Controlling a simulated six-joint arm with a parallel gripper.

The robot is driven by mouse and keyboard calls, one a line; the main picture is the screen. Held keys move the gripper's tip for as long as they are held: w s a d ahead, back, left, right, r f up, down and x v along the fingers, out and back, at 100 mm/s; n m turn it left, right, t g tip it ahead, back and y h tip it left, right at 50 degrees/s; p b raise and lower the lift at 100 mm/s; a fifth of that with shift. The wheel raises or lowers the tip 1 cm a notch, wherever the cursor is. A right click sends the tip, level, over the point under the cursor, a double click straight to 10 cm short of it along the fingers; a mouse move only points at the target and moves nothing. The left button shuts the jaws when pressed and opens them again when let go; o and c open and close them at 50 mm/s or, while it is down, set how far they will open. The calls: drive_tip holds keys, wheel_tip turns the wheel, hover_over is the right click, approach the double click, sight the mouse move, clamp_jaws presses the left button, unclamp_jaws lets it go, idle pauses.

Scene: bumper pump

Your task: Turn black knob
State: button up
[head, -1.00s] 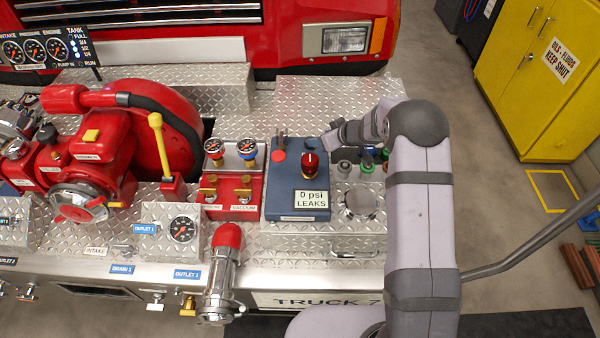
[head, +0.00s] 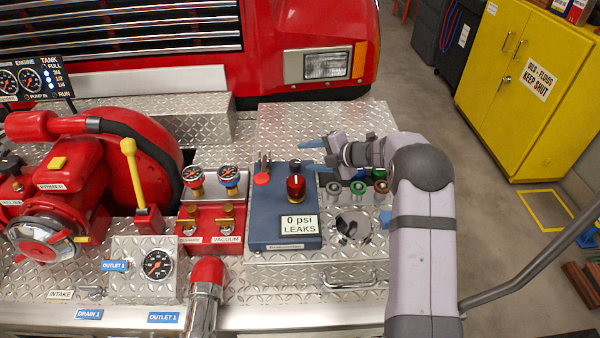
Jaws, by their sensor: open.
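A small black knob (head: 295,165) shows at the back right of a blue control box (head: 258,216). A red knob (head: 296,187) with a dark top stands just in front of it. My gripper (head: 313,156) reaches in from the right, just right of the black knob. Its blue-tipped fingers are spread apart and point left. They hold nothing. I cannot tell whether a fingertip touches the black knob or the box. My wrist hides part of the metal deck behind.
A red lever (head: 262,170) stands on the box left of the black knob. Several coloured fittings (head: 378,181) sit to the right, under my wrist. A red panel with gauges and brass valves (head: 211,206) is left of the box. The treadplate deck (head: 290,120) behind is clear.

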sight(297, 163)
drive_tip(key=n, duration=0.1)
drive_tip(key=n+b, duration=0.1)
drive_tip(key=n, duration=0.1)
drive_tip(key=f+n+b, duration=0.1)
drive_tip(key=n, duration=0.1)
drive_tip(key=shift+d+f+y, duration=0.1)
drive_tip(key=shift+d+y, duration=0.25)
drive_tip(key=shift+y, duration=0.05)
drive_tip(key=n+b, duration=0.1)
drive_tip(key=n, duration=0.1)
drive_tip(key=n+b, duration=0.2)
drive_tip(key=n, duration=0.1)
drive_tip(key=shift+s+d+f+n+y, duration=0.15)
drive_tip(key=shift+d+f+n+y, duration=0.15)
drive_tip(key=shift+y, duration=0.1)
drive_tip(key=n+b, duration=0.1)
drive_tip(key=n, duration=0.2)
drive_tip(key=d+n+b, duration=0.1)
drive_tip(key=n+b, duration=0.1)
drive_tip(key=n, duration=0.2)
drive_tip(key=s+n+y+b, duration=0.1)
drive_tip(key=n, duration=0.2)
drive_tip(key=shift+s+d+n+g, duration=0.1)
drive_tip(key=shift+d+n+g, duration=0.1)
drive_tip(key=shift+n+g, duration=0.15)
drive_tip(key=shift+w+a+f+y, duration=0.2)
drive_tip(key=shift+w+a+y, duration=0.1)
drive_tip(key=shift+a, duration=0.2)
drive_tip(key=shift+p+x, duration=1.35)
drive_tip(key=shift+x, duration=1.75)
